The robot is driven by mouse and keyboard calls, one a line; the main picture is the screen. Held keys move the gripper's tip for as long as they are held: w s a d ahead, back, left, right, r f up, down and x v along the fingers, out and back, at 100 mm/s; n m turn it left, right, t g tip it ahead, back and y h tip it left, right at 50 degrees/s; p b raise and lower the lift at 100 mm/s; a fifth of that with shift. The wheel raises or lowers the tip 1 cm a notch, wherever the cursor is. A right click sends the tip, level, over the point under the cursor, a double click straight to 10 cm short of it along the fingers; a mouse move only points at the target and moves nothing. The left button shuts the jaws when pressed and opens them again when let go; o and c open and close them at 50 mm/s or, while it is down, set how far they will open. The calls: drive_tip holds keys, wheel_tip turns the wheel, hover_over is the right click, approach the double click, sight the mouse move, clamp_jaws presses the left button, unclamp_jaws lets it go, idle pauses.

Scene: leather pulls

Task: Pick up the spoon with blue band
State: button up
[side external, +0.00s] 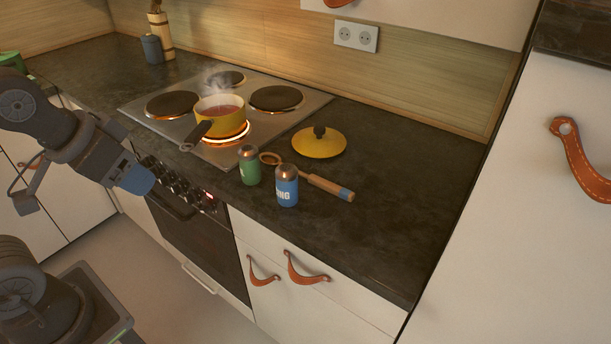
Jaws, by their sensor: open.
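The wooden spoon with a blue band (322,184) lies on the dark countertop, right of the stove. Its round bowl end points left and its blue band is at the right end of the handle. A green shaker (249,168) and a blue shaker (287,188) stand upright in front of it and hide part of it. My gripper (137,180) is open, at the left in front of the oven and stove edge, well apart from the spoon. Its fingers are small and hard to make out.
A yellow pot (226,121) steams on a glowing burner, its dark handle pointing toward the front left. A yellow lid (319,144) lies behind the spoon. The countertop (390,220) right of the spoon is clear. Drawers with leather pulls (305,270) are below.

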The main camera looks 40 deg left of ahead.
drive_tip(key=w+d+r+m+g, duration=0.1)
drive_tip(key=w+r+m, duration=0.35)
drive_tip(key=w, duration=0.35)
drive_tip(key=m+g, duration=0.5)
drive_tip(key=m, duration=0.8)
hover_over(320, 179)
drive_tip(key=f, duration=1.8)
drive_tip(key=shift+s+d+f, duration=0.15)
drive_tip(key=shift+s+f, duration=0.05)
drive_tip(key=shift+s, duration=0.2)
drive_tip(key=shift+w+f, duration=0.2)
drive_tip(key=shift+f, duration=1.2)
drive_tip(key=shift+w+f, duration=0.2)
drive_tip(key=shift+f, duration=1.2)
drive_tip(key=shift+c, duration=0.5)
clamp_jaws()
